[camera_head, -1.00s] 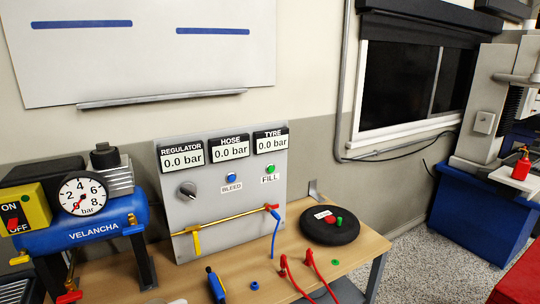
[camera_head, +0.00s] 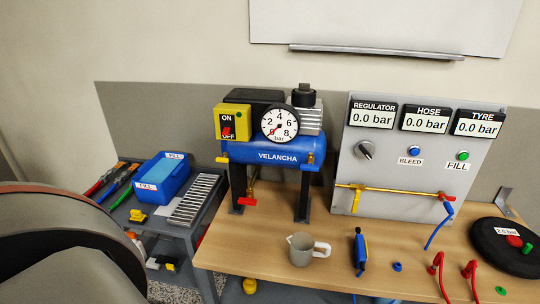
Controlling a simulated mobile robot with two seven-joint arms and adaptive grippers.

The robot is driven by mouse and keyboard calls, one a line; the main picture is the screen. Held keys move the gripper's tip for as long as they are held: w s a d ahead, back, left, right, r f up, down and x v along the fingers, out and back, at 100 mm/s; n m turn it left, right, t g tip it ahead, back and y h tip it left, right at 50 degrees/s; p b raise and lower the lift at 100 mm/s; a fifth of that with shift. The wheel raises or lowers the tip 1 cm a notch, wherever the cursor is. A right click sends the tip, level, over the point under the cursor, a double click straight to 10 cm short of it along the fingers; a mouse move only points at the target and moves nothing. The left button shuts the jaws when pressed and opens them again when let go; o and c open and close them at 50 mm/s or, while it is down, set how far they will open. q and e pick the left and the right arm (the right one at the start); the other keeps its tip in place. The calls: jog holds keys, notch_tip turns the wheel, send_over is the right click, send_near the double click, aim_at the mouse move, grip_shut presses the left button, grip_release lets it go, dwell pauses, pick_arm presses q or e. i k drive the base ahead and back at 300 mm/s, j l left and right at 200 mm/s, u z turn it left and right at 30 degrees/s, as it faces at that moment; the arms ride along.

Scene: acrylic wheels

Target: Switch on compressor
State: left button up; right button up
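The blue compressor (camera_head: 262,153), marked VELANCHA, stands on black legs at the left of the wooden bench. Its yellow switch box (camera_head: 231,121) carries ON and OFF labels and a red switch (camera_head: 227,132), which sits low by the OFF label. The round gauge (camera_head: 280,123) on the compressor has a red needle toward the bottom of its dial. A large grey, rounded shape, probably part of my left arm, fills the lower left corner. Neither gripper's fingers show in this view.
A panel (camera_head: 365,205) with three 0.0 bar displays stands right of the compressor. A grey mug (camera_head: 300,250), a blue tool (camera_head: 360,250), red hoses and a black tyre (camera_head: 505,247) are on the bench (camera_head: 240,251). A grey cart (camera_head: 196,228) with a blue bin (camera_head: 161,180) stands left.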

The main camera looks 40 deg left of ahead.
aim_at(226, 130)
jog(key=u, duration=1.2)
